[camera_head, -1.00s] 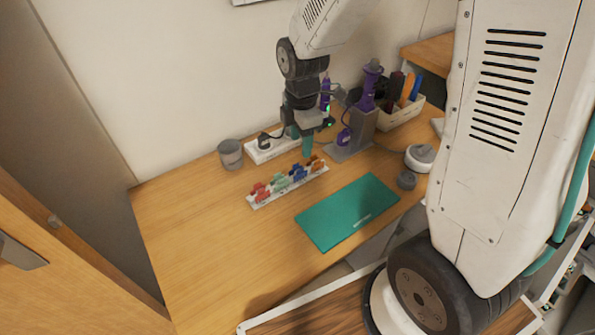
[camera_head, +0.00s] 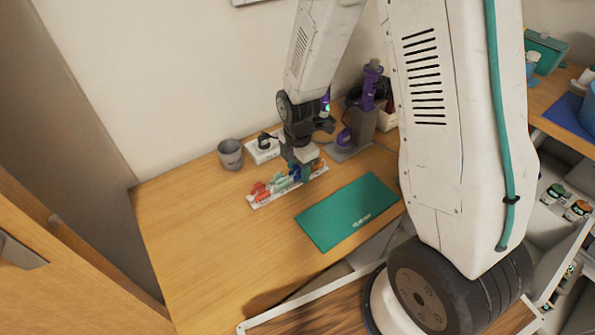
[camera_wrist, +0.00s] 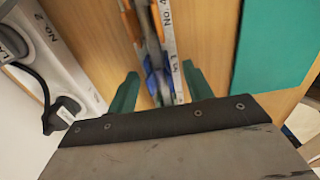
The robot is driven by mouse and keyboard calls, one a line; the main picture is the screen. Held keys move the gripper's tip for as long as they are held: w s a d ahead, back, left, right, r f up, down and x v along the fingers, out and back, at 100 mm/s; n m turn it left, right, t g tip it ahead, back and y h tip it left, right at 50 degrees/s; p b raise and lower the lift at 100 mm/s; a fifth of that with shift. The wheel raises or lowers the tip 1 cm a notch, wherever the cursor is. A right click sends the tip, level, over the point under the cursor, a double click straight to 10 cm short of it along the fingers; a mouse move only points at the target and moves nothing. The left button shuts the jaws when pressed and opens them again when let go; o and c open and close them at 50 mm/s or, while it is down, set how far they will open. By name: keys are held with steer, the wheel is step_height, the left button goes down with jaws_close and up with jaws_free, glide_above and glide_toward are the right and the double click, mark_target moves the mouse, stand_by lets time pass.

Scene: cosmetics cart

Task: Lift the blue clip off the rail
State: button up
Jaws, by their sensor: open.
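The white rail (camera_head: 258,203) lies on the wooden desk with a row of coloured clips on it. My gripper (camera_head: 304,174) is open and low over the right half of the rail, hiding most of the blue clip in the head view. In the wrist view, the blue clip (camera_wrist: 152,84) shows between the two teal fingers of my gripper (camera_wrist: 161,86), with a gap on each side. The rail (camera_wrist: 166,32) runs up and away between the fingers. Whether the fingertips reach down to the clip's level is hard to tell.
A red clip (camera_head: 261,190) stands at the rail's left end; an orange clip (camera_wrist: 130,22) is beyond the blue one. A teal mat (camera_head: 348,211) lies to the right. A grey cup (camera_head: 230,155), a white power strip (camera_head: 264,151) and a purple tool (camera_head: 369,88) stand behind.

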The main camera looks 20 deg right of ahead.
jaws_close()
steer(key=shift+r, duration=0.1)
